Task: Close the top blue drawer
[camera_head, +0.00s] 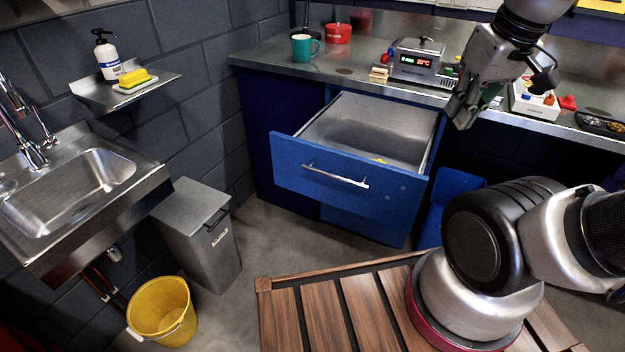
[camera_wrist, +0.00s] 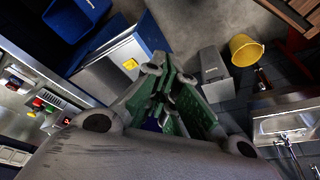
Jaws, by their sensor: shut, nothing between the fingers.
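The top blue drawer (camera_head: 350,185) is pulled far out from under the steel counter in the head view. Its silver bar handle (camera_head: 335,176) is on the front panel. Its grey inside shows, with a small yellow thing (camera_head: 380,161) on its floor, partly hidden by the front. The open drawer (camera_wrist: 112,68) also shows in the wrist view, with a yellow patch inside. My gripper (camera_head: 463,112) is shut and empty, above and right of the drawer near the counter's front edge. Its green-lined fingers (camera_wrist: 172,98) are together in the wrist view. It appears apart from the drawer.
A grey bin (camera_head: 198,236), a yellow bucket (camera_head: 161,311) and a sink (camera_head: 72,187) stand left. Floor before the drawer is clear.

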